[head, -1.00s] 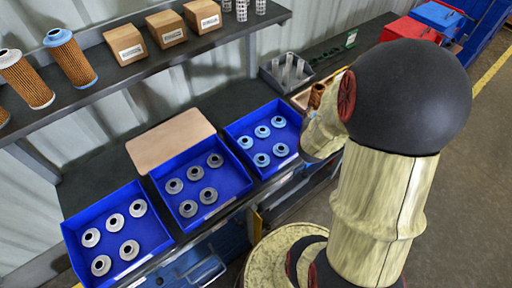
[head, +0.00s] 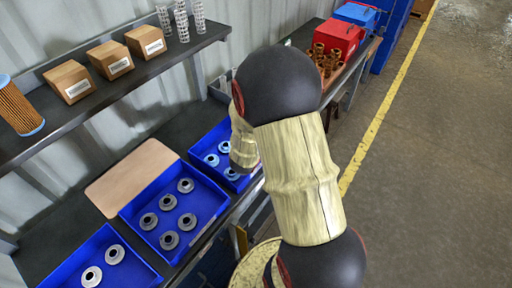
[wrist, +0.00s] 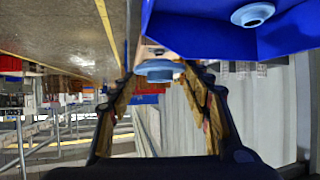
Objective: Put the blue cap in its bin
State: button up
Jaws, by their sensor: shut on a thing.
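In the wrist view a light blue cap (wrist: 158,71) sits between the fingertips of my gripper (wrist: 159,78), which is shut on it. A blue bin (wrist: 200,34) is close by in that view, with another light blue cap (wrist: 252,14) inside it. In the head view this bin (head: 243,183) holds light blue caps (head: 211,160), and my arm covers part of it. My gripper and the held cap are hidden behind my arm in the head view.
A blue bin (head: 128,212) of dark grey caps and one (head: 140,275) of paler caps stand left along the bench. A tan board (head: 125,178) lies behind. The shelf (head: 100,92) with boxes overhangs the bench. A red box (head: 338,36) stands further right.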

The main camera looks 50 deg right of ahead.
jog(key=w+f+b, duration=0.1)
jog(key=w+f, duration=0.1)
jog(key=w+f+b, duration=0.1)
jog(key=w+f, duration=0.2)
jog(key=shift+a+f, duration=0.1)
jog(key=shift+f, duration=0.25)
jog(key=shift+w+f+b, duration=0.15)
jog(key=shift+f+b, duration=0.45)
jog(key=shift+f, duration=0.3)
jog(key=shift+w+f+b, duration=0.1)
jog(key=shift+f+b, duration=0.45)
jog(key=shift+f, duration=0.3)
jog(key=shift+f, duration=0.3)
jog(key=o, duration=0.6)
